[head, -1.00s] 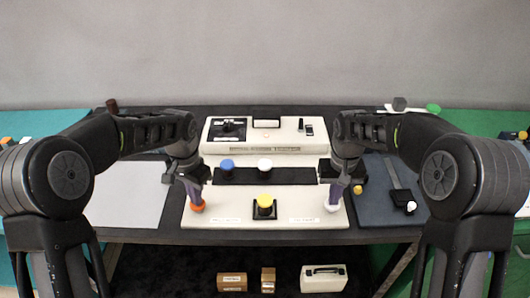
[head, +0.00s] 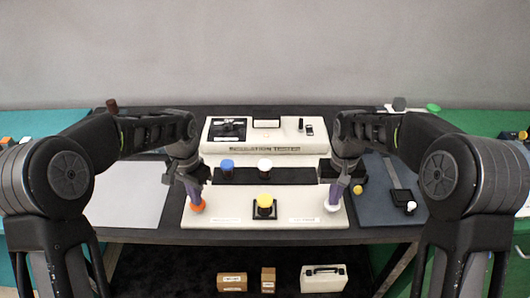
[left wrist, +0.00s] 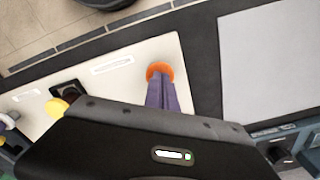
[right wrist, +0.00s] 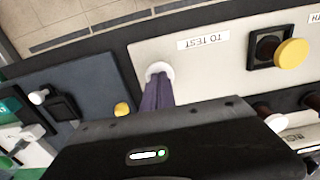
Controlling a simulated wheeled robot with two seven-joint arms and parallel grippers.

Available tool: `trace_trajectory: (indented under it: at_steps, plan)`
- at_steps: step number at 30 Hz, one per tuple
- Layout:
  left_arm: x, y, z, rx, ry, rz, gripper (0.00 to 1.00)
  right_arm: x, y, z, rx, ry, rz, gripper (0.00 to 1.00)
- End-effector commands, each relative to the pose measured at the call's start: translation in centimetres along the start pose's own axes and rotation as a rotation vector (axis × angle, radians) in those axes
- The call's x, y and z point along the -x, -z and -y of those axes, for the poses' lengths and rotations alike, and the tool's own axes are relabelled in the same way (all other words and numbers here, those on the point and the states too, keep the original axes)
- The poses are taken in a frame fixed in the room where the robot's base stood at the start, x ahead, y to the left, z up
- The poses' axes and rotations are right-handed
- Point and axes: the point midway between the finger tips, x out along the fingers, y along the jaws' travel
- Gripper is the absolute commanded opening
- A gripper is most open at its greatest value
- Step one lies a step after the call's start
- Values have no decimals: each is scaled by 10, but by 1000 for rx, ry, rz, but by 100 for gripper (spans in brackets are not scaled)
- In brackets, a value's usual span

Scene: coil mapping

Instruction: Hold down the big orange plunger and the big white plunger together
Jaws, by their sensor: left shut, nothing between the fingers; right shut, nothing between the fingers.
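The big orange plunger (head: 197,207) is at the front left of the pale panel (head: 230,222). My left gripper (head: 196,201) is shut and empty, its purple fingertips on top of the orange cap. The left wrist view shows the orange cap (left wrist: 158,69) under those fingertips. The big white plunger (head: 332,208) is at the front right of the panel. My right gripper (head: 333,202) is shut and empty, its fingertips on the white cap (right wrist: 159,70). The fingers hide part of each cap, and I cannot tell how far either is pressed.
A yellow button (head: 264,202) on a black base sits between the plungers. Behind it, a blue knob (head: 227,164) and a white knob (head: 265,164) stand on a dark strip. The insulation tester (head: 266,137) is at the back. A grey mat (head: 125,200) lies left.

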Motion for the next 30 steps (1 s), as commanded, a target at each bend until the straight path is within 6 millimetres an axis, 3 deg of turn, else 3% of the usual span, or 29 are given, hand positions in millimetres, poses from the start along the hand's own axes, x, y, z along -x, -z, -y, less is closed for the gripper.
trace_trajectory:
  at_steps: [30]
  plan:
    - [16,0,0,0,0,1,0,17,0,0,0,0,0,0]
